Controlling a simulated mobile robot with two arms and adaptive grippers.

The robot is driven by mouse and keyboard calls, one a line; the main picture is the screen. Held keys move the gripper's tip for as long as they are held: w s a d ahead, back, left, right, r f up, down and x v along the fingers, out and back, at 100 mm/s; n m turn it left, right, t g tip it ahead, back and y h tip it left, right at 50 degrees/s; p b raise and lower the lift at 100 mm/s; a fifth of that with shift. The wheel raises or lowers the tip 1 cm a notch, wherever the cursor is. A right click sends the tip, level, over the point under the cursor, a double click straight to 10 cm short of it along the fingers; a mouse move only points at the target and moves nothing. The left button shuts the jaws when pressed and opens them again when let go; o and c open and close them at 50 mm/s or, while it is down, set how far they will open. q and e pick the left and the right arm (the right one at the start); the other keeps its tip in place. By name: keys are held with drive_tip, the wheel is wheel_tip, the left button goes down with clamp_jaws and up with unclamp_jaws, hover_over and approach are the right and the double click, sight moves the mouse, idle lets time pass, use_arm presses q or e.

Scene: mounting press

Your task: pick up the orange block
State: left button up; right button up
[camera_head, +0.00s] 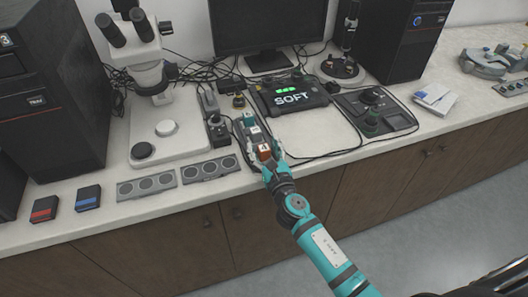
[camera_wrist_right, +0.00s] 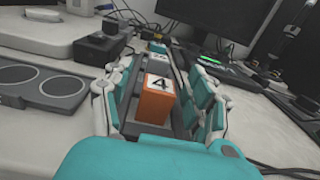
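The orange block (camera_head: 263,152) has a white top marked 4 and sits at the near end of a narrow dark tray (camera_head: 246,138) on the counter. In the right wrist view the orange block (camera_wrist_right: 156,98) stands upright between the fingers. My right gripper (camera_head: 266,160) is open around it, with one finger on each side and visible gaps between fingers and block. It also shows in the right wrist view (camera_wrist_right: 160,105). Further along the tray are a white-topped block (camera_head: 255,130) and a teal block (camera_head: 249,119). My left gripper is not in view.
A microscope (camera_head: 165,125) stands to the left, with grey plates with round recesses (camera_head: 210,168) in front. A device reading SOFT (camera_head: 291,98) and a black control unit (camera_head: 375,112) lie to the right, with cables around them. The counter's front edge is close.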

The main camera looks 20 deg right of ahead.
clamp_jaws()
drive_tip(key=shift+r, duration=0.15)
